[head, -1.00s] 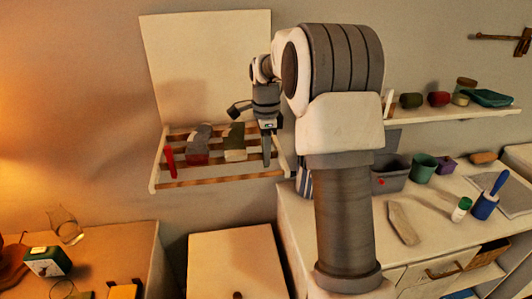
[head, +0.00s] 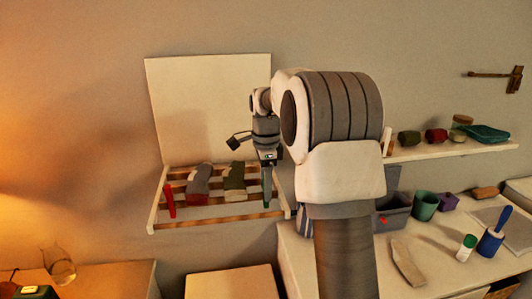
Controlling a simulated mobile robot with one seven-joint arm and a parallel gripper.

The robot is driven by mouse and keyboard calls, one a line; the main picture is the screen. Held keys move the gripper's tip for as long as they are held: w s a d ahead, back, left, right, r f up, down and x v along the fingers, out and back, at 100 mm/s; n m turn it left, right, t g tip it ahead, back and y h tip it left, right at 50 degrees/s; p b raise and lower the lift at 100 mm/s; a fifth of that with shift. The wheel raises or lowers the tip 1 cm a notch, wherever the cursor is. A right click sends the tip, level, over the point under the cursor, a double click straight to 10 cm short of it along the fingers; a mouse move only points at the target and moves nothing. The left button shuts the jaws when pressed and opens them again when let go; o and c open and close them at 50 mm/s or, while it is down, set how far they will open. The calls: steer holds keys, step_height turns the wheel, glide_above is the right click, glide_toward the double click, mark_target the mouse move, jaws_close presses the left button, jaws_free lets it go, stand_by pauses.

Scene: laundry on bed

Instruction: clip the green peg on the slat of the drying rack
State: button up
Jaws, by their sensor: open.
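The drying rack (head: 152,216) sticks out from the wall, with a pale frame and brown slats. The green peg (head: 267,199) is upright at the rack's right end, over a slat; its grip on that slat is too small to tell. My gripper (head: 267,173) is open directly above the peg, pointing down. Whether the fingertips touch the peg's top cannot be told. A red peg (head: 171,199) stands at the rack's left end. A grey and red sock (head: 198,184) and a green and grey sock (head: 234,182) hang between the pegs.
A pale panel (head: 210,105) rises behind the rack. My arm hides part of the middle.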

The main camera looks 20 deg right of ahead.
step_height(320, 180, up, 15)
steer(key=p, duration=0.1)
stand_by(0.6)
steer(key=s+a+r+n+t, duration=0.2)
steer(key=s+a+r+n, duration=0.15)
steer(key=s+n, duration=0.35)
steer(key=s+a+f+n+t, duration=0.1)
steer(key=s+a+f+n, duration=0.1)
steer(key=s, duration=0.5)
steer(key=s+a+f+n+t, duration=0.1)
steer(key=s+a+f+n, duration=0.2)
steer(key=s+f+n, duration=0.2)
steer(key=s+a+f+n+t, duration=0.1)
steer(key=s+a+f+n, duration=0.1)
steer(key=s+n, duration=0.4)
steer(key=s+f, duration=0.1)
steer(key=s, duration=0.3)
steer(key=shift+a+f+t, duration=0.15)
steer(key=shift+a+t, duration=0.05)
steer(key=shift+t, duration=0.1)
steer(key=shift+s, duration=0.1)
